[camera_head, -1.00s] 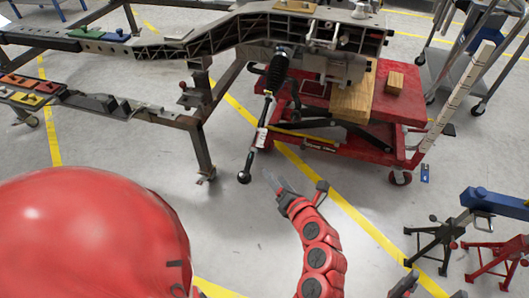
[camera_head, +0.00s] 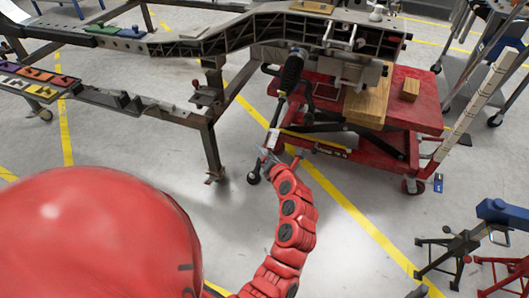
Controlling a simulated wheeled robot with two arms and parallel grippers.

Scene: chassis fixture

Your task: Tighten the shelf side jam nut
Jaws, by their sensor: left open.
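A dark rod linkage (camera_head: 275,128) with a black ribbed boot (camera_head: 291,72) hangs from the chassis frame (camera_head: 228,38). It slopes down to a round black ball end (camera_head: 253,177) near the floor. A pale label sits on its lower part. The jam nut is too small to make out. My left gripper (camera_head: 266,158) is open at the lower rod, just above the ball end. Its fingers overlap the rod in this view; I cannot tell whether they touch it or stand around it. My right gripper does not show clearly.
A red lift cart (camera_head: 425,108) with wooden blocks (camera_head: 410,89) stands under the chassis. A fixture leg (camera_head: 212,150) stands left of the rod. A side shelf (camera_head: 78,91) holds coloured parts. Jack stands (camera_head: 445,250) are at lower right.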

